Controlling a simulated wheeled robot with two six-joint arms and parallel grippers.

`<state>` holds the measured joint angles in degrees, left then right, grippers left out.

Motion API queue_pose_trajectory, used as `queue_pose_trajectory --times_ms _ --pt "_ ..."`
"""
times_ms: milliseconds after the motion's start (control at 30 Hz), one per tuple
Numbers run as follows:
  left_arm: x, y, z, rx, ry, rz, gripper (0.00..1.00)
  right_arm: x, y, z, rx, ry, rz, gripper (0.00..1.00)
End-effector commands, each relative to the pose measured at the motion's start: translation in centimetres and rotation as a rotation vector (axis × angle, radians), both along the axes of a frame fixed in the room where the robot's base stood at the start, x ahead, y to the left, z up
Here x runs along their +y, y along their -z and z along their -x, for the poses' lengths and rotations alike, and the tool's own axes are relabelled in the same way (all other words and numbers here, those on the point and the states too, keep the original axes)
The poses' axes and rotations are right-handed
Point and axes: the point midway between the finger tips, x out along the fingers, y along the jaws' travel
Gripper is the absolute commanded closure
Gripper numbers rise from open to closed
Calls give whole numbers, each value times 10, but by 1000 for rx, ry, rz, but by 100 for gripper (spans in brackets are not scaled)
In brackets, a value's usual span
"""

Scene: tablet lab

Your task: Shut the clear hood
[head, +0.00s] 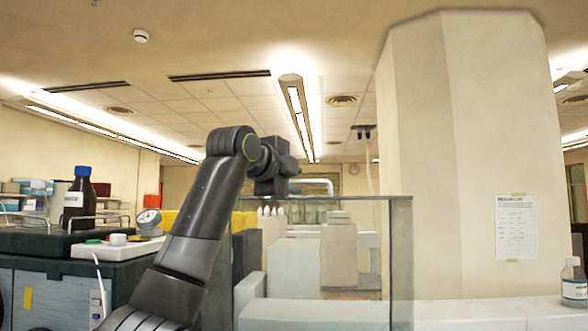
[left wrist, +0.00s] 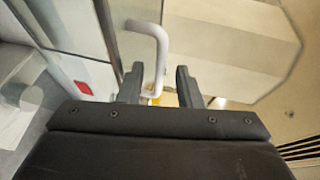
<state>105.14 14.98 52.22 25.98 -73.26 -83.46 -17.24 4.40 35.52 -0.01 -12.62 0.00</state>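The clear hood (head: 401,262) stands in the middle of the head view, a see-through box with a dark top edge. Its white bar handle (head: 312,182) sticks up above that edge. My left gripper (head: 294,170) is at the left end of the handle. In the left wrist view the two fingers of the left gripper (left wrist: 159,75) are apart, with the white handle (left wrist: 160,55) reaching down between them. A gap shows on both sides, so the gripper is open around or just behind the handle; I cannot tell the depth. My right gripper is not in view.
A dark bench (head: 60,265) at left holds a brown bottle (head: 78,200) with a blue cap and a small gauge (head: 148,220). Pale blocky equipment (head: 306,262) shows behind the clear panel. A thick column (head: 465,150) stands at right. A white bottle (head: 573,287) is at far right.

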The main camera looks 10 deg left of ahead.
Motion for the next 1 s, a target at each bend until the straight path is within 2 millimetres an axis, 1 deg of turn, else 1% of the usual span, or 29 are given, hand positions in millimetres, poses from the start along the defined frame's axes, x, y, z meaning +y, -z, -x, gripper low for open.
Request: queue_pose_trajectory --times_ms 33,133,400,633,667,1000 --pt "-1 -1 -3 0 0 0 68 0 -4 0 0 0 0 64" --pt "-2 1 -6 0 -1 0 68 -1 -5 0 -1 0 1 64" --pt "-2 2 -6 0 -1 0 68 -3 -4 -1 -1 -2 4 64" --pt "-2 2 -6 0 0 0 98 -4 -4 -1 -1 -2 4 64" --pt "-2 2 -6 0 0 0 100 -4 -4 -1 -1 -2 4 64" --pt "-2 3 -5 -1 0 0 100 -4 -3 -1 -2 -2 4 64"
